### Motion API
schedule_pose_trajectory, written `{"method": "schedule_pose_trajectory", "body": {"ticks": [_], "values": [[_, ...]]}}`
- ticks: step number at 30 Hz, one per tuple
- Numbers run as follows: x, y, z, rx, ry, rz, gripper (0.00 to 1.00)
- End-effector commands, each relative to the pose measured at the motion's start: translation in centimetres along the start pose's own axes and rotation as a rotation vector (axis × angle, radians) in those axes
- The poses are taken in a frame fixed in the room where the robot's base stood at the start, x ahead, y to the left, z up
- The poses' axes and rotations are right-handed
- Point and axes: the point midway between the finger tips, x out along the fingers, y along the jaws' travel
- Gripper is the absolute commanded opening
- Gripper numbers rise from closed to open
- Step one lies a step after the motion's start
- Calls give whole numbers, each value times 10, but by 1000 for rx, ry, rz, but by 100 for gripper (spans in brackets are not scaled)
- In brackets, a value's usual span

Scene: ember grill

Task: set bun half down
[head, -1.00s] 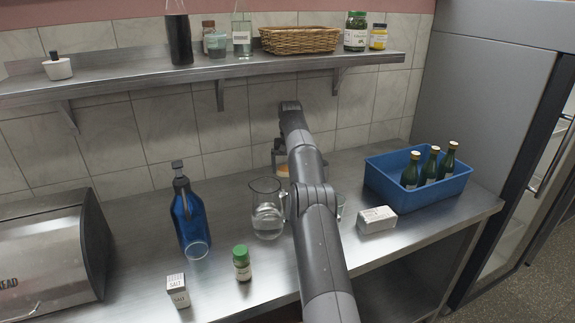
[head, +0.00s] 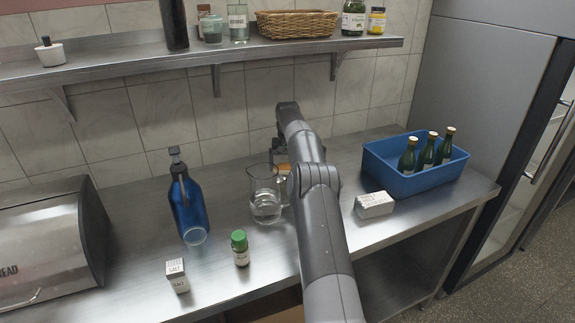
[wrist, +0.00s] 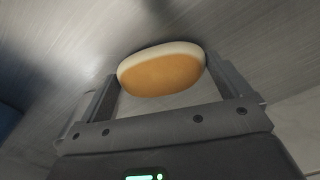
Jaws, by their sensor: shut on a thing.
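The bun half (wrist: 162,72) is between the two fingers of my gripper (wrist: 165,85) in the wrist view. Its golden-brown face and pale rim show. My gripper is shut on it, and the steel counter surface lies close behind it; I cannot tell if the bun touches the counter. In the head view a small orange-brown part of the bun half (head: 283,168) shows at the back of the counter, left of my arm. The rest of it and most of my gripper are hidden behind my arm.
On the steel counter (head: 330,238), a glass pitcher (head: 265,200) stands just left of my arm. A blue bottle (head: 186,200), a green-capped jar (head: 240,248) and a salt box (head: 177,276) stand farther left. A white box (head: 374,205) and a blue crate of bottles (head: 400,181) are right.

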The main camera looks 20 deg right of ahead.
Motion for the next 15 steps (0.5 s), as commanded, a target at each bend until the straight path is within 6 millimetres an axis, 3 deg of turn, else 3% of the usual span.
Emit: {"method": "schedule_pose_trajectory", "body": {"ticks": [15], "values": [[8,0,0,0,-1,0,72]]}}
